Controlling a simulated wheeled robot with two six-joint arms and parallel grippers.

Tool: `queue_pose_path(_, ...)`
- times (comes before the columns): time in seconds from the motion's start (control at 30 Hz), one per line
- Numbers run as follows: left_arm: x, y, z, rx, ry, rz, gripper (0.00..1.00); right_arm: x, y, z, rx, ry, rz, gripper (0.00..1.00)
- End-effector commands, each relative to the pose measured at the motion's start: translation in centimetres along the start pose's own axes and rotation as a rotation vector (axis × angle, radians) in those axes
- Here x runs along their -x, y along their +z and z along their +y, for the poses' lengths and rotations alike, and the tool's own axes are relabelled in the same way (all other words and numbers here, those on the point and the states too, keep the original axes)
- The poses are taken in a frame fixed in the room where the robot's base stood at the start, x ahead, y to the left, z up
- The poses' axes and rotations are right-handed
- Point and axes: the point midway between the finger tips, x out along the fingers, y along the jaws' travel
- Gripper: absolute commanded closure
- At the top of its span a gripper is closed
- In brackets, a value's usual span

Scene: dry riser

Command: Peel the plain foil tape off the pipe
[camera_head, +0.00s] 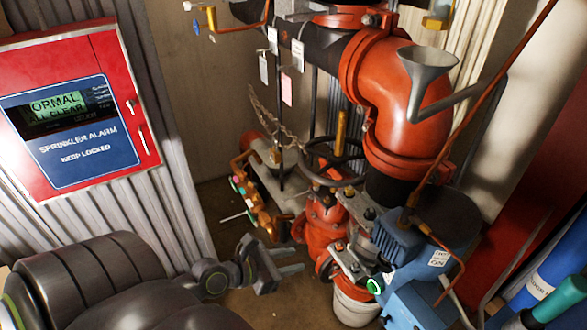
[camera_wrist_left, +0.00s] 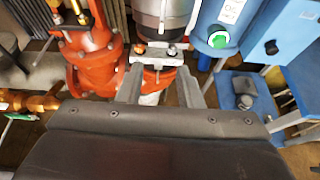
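A silvery grey section of pipe (camera_wrist_left: 165,22) shows at the top of the left wrist view, above a flange with bolts. I cannot tell whether it is the plain foil tape; no peeled edge shows. In the head view the same section (camera_head: 386,240) is partly hidden behind the blue pump. My left gripper (camera_head: 292,263) is low, in front of the orange-red valve body (camera_head: 321,228) and to its left. Its two fingers (camera_wrist_left: 160,88) are apart with nothing held between them in the left wrist view. They are below the flange in that picture. My right gripper is not in view.
A large orange elbow pipe (camera_head: 395,90) and a black handwheel (camera_head: 330,160) are above. A red alarm panel (camera_head: 75,110) hangs at left. Brass fittings (camera_head: 250,195) stand behind my gripper.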

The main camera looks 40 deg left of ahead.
Motion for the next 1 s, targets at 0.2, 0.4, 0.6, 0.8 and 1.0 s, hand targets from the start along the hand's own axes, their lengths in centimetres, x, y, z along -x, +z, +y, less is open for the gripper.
queue_pose_path(0.2,-1.6,0.6,-0.2,0.027,-0.006,-0.012,0.67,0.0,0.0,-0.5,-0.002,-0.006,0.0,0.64)
queue_pose_path(0.4,-5.4,0.7,-0.2,0.026,-0.006,-0.013,0.67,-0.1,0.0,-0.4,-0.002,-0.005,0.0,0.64)
queue_pose_path(0.6,-9.4,0.7,-0.3,0.024,-0.007,-0.011,0.67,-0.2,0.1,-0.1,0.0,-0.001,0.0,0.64)
queue_pose_path(0.8,-13.3,0.6,-0.3,0.024,-0.006,-0.01,0.67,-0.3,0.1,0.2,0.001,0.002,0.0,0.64)
queue_pose_path(1.0,-16.1,0.6,-0.3,0.023,-0.006,-0.008,0.67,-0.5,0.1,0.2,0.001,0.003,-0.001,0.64)
